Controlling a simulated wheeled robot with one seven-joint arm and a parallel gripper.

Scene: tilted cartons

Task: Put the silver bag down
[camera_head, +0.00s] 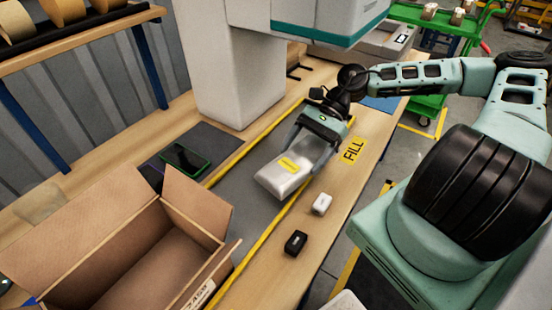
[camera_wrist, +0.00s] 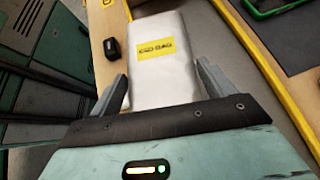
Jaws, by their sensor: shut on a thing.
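The silver bag (camera_head: 284,174) has a yellow label and sits between the fingers of my gripper (camera_head: 309,150). In the wrist view the silver bag (camera_wrist: 160,70) lies between the two grey fingers of my gripper (camera_wrist: 163,85), label facing the camera. My gripper is shut on it. The bag is over the grey strip (camera_head: 236,186) bordered by yellow lines on the workbench. I cannot tell whether its underside touches the surface.
An open, empty cardboard carton (camera_head: 130,250) stands at the lower left. A white item (camera_head: 321,204) and a black item (camera_head: 295,243) sit on the bench's front edge. A green-edged phone-like device (camera_head: 185,157) lies behind the strip. A white machine column (camera_head: 236,75) rises behind.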

